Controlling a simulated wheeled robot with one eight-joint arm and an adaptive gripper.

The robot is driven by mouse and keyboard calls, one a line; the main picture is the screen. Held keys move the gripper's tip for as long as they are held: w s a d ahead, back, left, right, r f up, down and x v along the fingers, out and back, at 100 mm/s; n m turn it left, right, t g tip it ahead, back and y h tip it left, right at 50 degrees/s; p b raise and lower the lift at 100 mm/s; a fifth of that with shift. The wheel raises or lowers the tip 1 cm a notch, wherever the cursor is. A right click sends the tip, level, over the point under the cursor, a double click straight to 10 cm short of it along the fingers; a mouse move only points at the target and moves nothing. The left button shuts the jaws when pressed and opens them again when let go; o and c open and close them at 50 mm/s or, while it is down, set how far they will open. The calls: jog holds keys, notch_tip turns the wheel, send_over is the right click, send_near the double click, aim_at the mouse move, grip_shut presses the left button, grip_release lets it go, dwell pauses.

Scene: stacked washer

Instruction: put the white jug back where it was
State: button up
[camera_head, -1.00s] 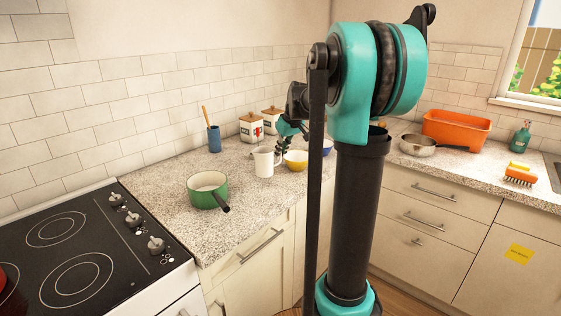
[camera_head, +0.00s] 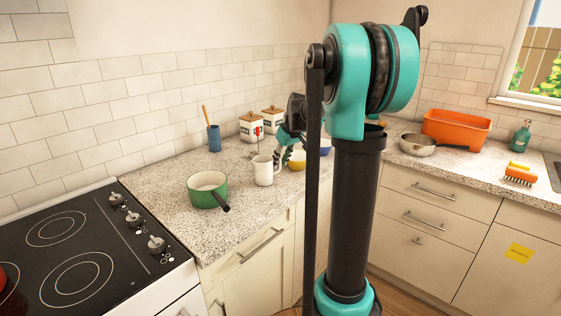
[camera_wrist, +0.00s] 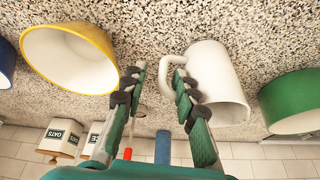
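The white jug (camera_head: 265,171) stands on the speckled counter, right of the green pot (camera_head: 207,190). In the wrist view the jug (camera_wrist: 218,80) is right of centre, its handle turned toward my fingers. My gripper (camera_wrist: 160,75) is open, its two fingers apart. The right fingertip overlaps the handle in the picture; I cannot tell whether it touches. The left finger is clear of the jug. In the head view my gripper (camera_head: 284,157) is just right of the jug, partly hidden behind my own arm.
A yellow bowl (camera_wrist: 70,57) lies left of my fingers in the wrist view, with the green pot (camera_wrist: 292,103) at the right. Behind stand canisters (camera_head: 251,127) and a blue utensil holder (camera_head: 214,139). The hob (camera_head: 75,255) is at the left. Counter is free around the pot.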

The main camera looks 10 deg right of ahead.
jog(key=v, duration=1.2)
